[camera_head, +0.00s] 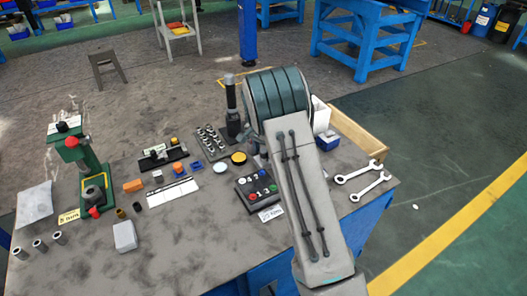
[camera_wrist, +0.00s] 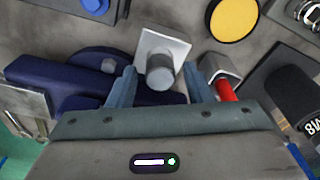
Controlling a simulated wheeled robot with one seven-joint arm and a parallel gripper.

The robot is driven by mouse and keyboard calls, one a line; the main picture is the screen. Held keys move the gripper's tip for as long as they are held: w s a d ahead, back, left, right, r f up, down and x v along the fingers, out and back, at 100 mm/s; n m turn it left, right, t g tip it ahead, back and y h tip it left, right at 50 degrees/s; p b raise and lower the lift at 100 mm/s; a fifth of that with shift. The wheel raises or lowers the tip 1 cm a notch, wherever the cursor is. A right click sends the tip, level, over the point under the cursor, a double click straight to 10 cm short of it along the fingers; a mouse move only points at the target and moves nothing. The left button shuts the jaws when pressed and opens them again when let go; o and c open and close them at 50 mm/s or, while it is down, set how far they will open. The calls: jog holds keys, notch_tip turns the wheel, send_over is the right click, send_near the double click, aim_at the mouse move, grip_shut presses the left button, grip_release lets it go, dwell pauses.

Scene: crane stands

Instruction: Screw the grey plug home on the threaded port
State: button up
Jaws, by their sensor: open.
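In the wrist view a grey round plug (camera_wrist: 160,74) stands in front of a pale square plate (camera_wrist: 166,42). My gripper (camera_wrist: 159,70) is open, with one finger on each side of the plug. A gap shows between the plug and each finger, so it is not gripped. No thread shows, and I cannot tell how far the plug is seated on the threaded port. A dark blue body (camera_wrist: 60,80) lies left of and behind the left finger. In the head view my arm hides my gripper, and I cannot make out the plug there.
A grey block with a red part (camera_wrist: 224,88) sits close by the right finger. A yellow disc (camera_wrist: 233,18) and a black cylinder (camera_wrist: 294,92) lie further right. On the bench are a button box (camera_head: 256,191), a green press (camera_head: 85,165) and wrenches (camera_head: 360,180).

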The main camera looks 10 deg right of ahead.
jog(key=n+b, duration=0.1)
jog(key=n, duration=0.3)
jog(key=shift+d+n, duration=0.1)
jog(key=shift+n, duration=0.2)
jog(key=n+y, duration=0.1)
jog(key=n, duration=0.4)
jog(key=shift+n+b, duration=0.3)
jog(key=shift+b, duration=0.05)
jog(key=shift+w, duration=0.15)
jog(key=c, duration=1)
jog(key=m, duration=0.3)
jog(key=shift+m, duration=0.4)
grip_shut()
jog(key=shift+m+h, duration=0.3)
jog(key=shift+m, duration=0.4)
